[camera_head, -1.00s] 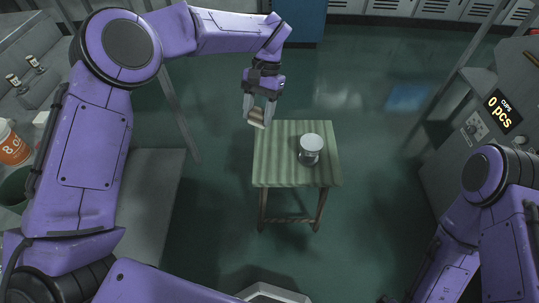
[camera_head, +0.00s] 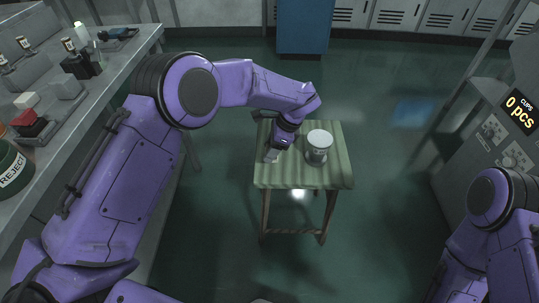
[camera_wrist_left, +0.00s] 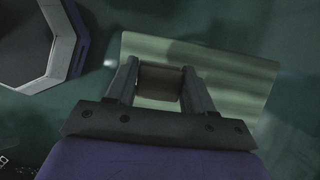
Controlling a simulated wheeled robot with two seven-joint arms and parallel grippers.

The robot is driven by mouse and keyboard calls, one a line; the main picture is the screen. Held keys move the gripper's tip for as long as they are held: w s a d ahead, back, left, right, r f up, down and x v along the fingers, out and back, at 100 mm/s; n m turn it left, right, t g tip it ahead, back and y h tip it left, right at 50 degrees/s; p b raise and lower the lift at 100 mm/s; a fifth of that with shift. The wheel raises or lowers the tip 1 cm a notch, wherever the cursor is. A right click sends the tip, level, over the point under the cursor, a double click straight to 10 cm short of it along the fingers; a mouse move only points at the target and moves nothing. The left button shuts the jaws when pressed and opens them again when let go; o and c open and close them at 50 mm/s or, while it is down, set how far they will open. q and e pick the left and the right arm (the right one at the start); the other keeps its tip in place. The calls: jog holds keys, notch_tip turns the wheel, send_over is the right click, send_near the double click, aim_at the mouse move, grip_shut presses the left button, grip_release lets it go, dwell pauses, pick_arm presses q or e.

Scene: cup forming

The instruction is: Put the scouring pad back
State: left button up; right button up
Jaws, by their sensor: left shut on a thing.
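My left gripper (camera_head: 272,156) is over the left part of the striped table (camera_head: 335,178) in the head view, pointing down. Its fingers are shut on a small brown block, the scouring pad (camera_wrist_left: 158,83), which shows between the fingertips in the left wrist view. In the head view the pad is mostly hidden by the gripper. I cannot tell whether the pad touches the tabletop. A white lidded tub (camera_head: 319,146) stands upright on the table, just right of the gripper. My right gripper is out of view; only part of that arm shows.
A long grey workbench (camera_head: 105,75) on the left carries a white block (camera_head: 27,100), a grey block (camera_head: 66,85), a red block (camera_head: 23,117), bottles and a REJECT bin (camera_head: 12,170). A machine with a cup counter (camera_head: 519,121) stands at right. The floor around the table is clear.

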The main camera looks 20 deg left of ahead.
pick_arm(q)
jog(key=shift+w+a+f, duration=0.35)
jog(key=shift+w+f, duration=0.25)
jog(key=shift+f, duration=0.25)
jog(key=f, duration=0.3)
jog(key=shift+w+a+f, duration=0.1)
jog(key=shift+w+f, duration=0.15)
jog(key=shift+s+b, duration=0.1)
jog(key=shift+b, duration=0.2)
jog(key=shift+f, duration=0.25)
jog(key=o, duration=1.2)
jog(key=shift+r, duration=0.1)
